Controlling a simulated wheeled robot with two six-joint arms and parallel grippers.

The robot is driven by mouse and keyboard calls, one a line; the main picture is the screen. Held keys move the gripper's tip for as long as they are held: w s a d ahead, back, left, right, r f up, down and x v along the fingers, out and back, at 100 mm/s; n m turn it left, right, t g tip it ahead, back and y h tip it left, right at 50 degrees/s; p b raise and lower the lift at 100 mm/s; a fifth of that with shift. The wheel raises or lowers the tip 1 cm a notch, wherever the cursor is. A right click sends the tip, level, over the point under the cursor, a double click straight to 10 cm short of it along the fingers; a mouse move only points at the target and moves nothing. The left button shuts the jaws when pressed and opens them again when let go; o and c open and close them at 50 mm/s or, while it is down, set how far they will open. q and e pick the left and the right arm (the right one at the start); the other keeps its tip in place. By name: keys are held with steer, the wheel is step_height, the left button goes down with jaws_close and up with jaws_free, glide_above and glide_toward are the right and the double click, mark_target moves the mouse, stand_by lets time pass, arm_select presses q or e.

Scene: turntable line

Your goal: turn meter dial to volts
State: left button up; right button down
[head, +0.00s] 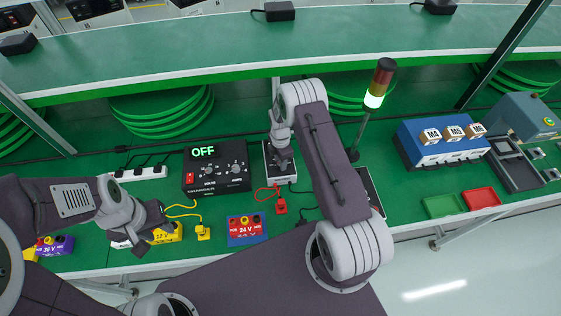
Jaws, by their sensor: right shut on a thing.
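A flat meter (270,165) with a pale casing lies on the green bench right of the black supply box, largely covered by my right arm. Its dial and markings are hidden, so I cannot read the setting. My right gripper (283,163) points down onto the meter and is shut at the dial. A red lead runs from the meter to a red plug block (281,206). My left gripper (140,230) is low at the left, beside a yellow block (165,234); its finger opening is unclear.
The black supply box (217,181) has two knobs and an OFF display. A red-and-blue 24 V block (246,230) stands near the front. A lit signal tower (375,90) stands behind my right arm. Red (481,197) and green (443,206) trays lie at the right.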

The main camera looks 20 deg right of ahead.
steer(key=m+b, duration=0.2)
steer(key=m, duration=0.1)
steer(key=shift+f+m, duration=0.1)
steer(key=shift+m, duration=0.3)
steer(key=shift+m+b, duration=0.95)
steer(key=shift+m, duration=1.65)
steer(key=shift+w, duration=0.1)
steer(key=c, duration=1)
jaws_free()
steer(key=shift+c, duration=0.2)
step_height(320, 180, up, 9)
steer(key=b, duration=0.1)
steer(key=shift+r+b, duration=0.2)
steer(key=shift+b, duration=0.15)
